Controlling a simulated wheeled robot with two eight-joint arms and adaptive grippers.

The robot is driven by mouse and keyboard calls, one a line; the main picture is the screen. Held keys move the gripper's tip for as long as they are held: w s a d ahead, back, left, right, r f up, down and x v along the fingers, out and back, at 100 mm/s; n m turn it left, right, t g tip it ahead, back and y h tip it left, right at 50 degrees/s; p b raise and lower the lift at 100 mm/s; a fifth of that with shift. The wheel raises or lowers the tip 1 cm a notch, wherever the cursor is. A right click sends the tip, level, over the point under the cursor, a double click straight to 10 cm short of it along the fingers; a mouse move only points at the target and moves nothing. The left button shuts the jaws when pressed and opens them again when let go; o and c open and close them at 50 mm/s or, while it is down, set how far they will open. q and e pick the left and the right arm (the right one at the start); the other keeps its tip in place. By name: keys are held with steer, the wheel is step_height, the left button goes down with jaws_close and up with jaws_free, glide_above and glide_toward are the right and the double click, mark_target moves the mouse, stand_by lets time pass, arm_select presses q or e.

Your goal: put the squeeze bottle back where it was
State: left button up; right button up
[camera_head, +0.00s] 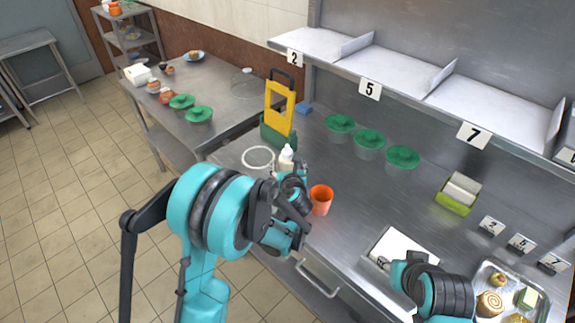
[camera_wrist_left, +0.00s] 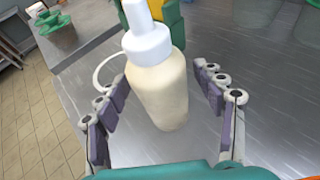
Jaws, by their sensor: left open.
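The squeeze bottle (camera_head: 287,157) is cream-coloured with a white nozzle cap. It stands on the steel counter near the front edge, just right of a white ring (camera_head: 246,153) lying there. In the left wrist view the bottle (camera_wrist_left: 158,95) appears between the spread fingers of my left gripper (camera_wrist_left: 157,84), with gaps on both sides. The ring (camera_wrist_left: 97,73) shows partly behind the bottle and left finger. In the head view my left gripper (camera_head: 291,184) hides the bottle's lower part. My right arm shows at the lower right; its gripper is not visible.
An orange cup (camera_head: 321,199) stands close to the right of my left gripper. A yellow and green caddy (camera_head: 279,108) stands behind the bottle. Several green-lidded bowls (camera_head: 370,140) line the back.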

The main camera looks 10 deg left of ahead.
arm_select(q)
steer(key=p+v, duration=0.3)
steer(key=v, duration=0.9)
steer(key=s+a+r+n+g, duration=0.4)
steer(key=s+a+n, duration=0.35)
steer(key=n, duration=0.75)
steer(key=s+r+n+g+h, duration=0.1)
steer(key=s+n+g+h, duration=0.1)
steer(key=s+n, duration=1.2)
steer(key=n+h, duration=0.1)
steer(key=n, duration=0.2)
steer(key=shift+s+n+h, duration=0.3)
steer(key=shift+s+h, duration=0.1)
steer(key=shift+d, duration=0.1)
